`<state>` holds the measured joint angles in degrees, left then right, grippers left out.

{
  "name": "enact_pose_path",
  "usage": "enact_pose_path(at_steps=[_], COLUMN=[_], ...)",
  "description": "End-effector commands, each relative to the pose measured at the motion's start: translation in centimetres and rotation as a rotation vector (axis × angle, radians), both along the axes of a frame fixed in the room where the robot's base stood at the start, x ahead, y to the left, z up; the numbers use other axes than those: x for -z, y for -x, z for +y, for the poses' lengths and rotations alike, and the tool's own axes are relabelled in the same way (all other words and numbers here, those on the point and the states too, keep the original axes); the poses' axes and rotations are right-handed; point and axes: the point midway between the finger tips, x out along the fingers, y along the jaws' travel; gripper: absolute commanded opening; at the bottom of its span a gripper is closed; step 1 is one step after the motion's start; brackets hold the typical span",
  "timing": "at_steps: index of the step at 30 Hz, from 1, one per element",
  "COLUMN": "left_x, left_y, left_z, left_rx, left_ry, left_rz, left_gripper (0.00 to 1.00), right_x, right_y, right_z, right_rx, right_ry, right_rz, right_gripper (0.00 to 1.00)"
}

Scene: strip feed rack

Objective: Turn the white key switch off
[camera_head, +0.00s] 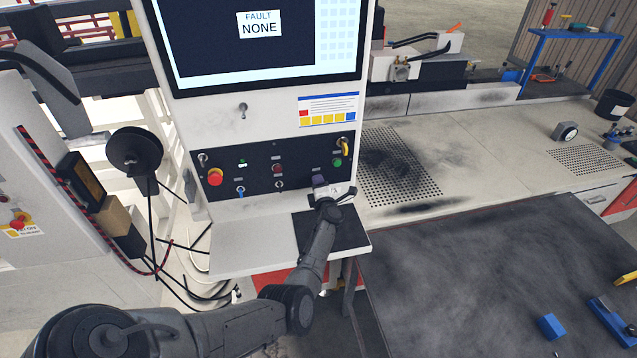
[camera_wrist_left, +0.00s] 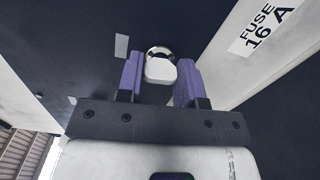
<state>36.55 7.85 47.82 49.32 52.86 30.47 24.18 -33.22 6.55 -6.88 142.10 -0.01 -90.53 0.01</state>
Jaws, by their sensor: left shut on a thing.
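The white key switch (camera_wrist_left: 161,70) sits on the dark control panel (camera_head: 262,158), with a silver ring behind its rounded white head. My left gripper (camera_head: 319,181) reaches the panel's lower right part. In the wrist view its two purple fingers (camera_wrist_left: 160,84) stand on either side of the white key head and are shut on it. In the head view the gripper hides the white key. The key's exact angle is hard to tell. My right gripper is not in view.
The panel also has a red mushroom button (camera_head: 215,177), a blue key (camera_head: 240,191), a yellow key (camera_head: 345,147) and a green button (camera_head: 337,162). A screen (camera_head: 262,40) above reads "FAULT NONE". A light ledge (camera_head: 255,238) juts out below the panel.

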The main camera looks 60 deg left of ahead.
Motion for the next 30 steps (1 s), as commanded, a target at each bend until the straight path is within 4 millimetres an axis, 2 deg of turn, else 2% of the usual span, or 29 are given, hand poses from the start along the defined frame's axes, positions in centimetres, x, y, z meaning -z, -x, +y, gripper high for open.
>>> enact_pose_path(at_steps=[9,26,27,30], left_x=[-0.08,-0.03,-0.03,-0.03], left_y=[0.01,0.02,0.02,0.02], left_z=[0.02,0.03,0.03,0.03], left_rx=[-0.001,-0.002,-0.002,-0.001], left_ry=[-0.038,-0.045,-0.045,-0.045], left_rz=[0.101,0.123,0.123,0.122], left_gripper=[0.10,0.10,0.37,0.46], right_x=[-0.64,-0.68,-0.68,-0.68], right_y=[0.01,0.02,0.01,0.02], right_z=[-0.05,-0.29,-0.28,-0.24], right_rx=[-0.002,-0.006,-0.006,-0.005], right_ry=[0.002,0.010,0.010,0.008], right_rz=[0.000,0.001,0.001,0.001], right_gripper=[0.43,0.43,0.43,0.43])
